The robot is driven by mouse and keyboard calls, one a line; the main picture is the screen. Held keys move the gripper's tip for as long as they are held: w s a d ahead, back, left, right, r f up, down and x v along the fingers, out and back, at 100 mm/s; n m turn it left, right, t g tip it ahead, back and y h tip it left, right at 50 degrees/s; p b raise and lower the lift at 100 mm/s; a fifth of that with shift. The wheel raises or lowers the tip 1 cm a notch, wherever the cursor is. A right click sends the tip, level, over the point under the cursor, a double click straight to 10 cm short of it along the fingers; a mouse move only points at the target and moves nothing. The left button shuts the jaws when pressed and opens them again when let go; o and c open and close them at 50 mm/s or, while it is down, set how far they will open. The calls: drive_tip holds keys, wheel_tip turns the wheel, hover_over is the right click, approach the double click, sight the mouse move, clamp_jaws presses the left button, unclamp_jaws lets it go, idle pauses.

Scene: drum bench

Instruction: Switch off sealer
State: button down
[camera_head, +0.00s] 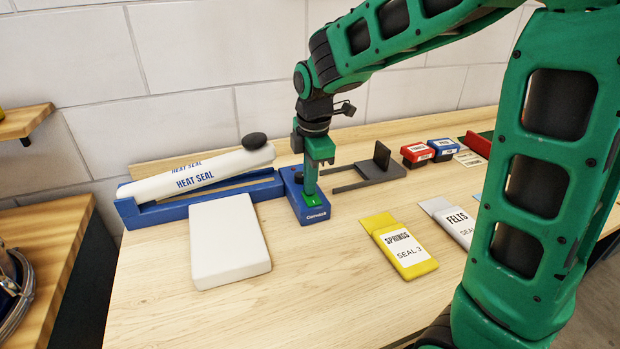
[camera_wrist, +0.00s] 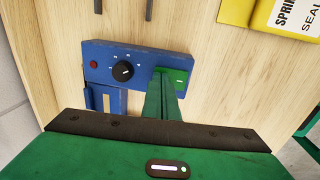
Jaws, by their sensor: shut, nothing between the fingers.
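The heat sealer has a blue base (camera_head: 128,212) and a raised white arm marked HEAT SEAL (camera_head: 180,182) with a black knob at its end. Its blue control box (camera_head: 297,181) stands at the right end of the base. In the wrist view the control box (camera_wrist: 98,54) shows a black dial (camera_wrist: 124,71), a red light (camera_wrist: 94,65) and a green switch (camera_wrist: 181,77). My gripper (camera_head: 312,196) is shut and points down at the green switch, with its tips at or just over it. The fingers (camera_wrist: 160,100) hide part of the switch, so I cannot tell if they touch.
A white block (camera_head: 228,240) lies in front of the sealer. A yellow SPRINGS pouch (camera_head: 399,245) and a white FELTS pouch (camera_head: 448,220) lie to the right. A grey bracket (camera_head: 378,168) and red (camera_head: 418,154) and blue (camera_head: 444,149) boxes stand behind them.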

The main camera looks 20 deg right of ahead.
drive_tip(key=shift+a, duration=0.1)
drive_tip(key=shift+w+f, duration=0.1)
idle(0.4)
drive_tip(key=shift+s+r, duration=0.25)
drive_tip(key=shift+s, duration=0.55)
wheel_tip(320, 180, up, 14)
drive_tip(key=w, duration=0.1)
drive_tip(key=shift+w, duration=0.4)
drive_tip(key=shift+f, duration=0.1)
idle(0.3)
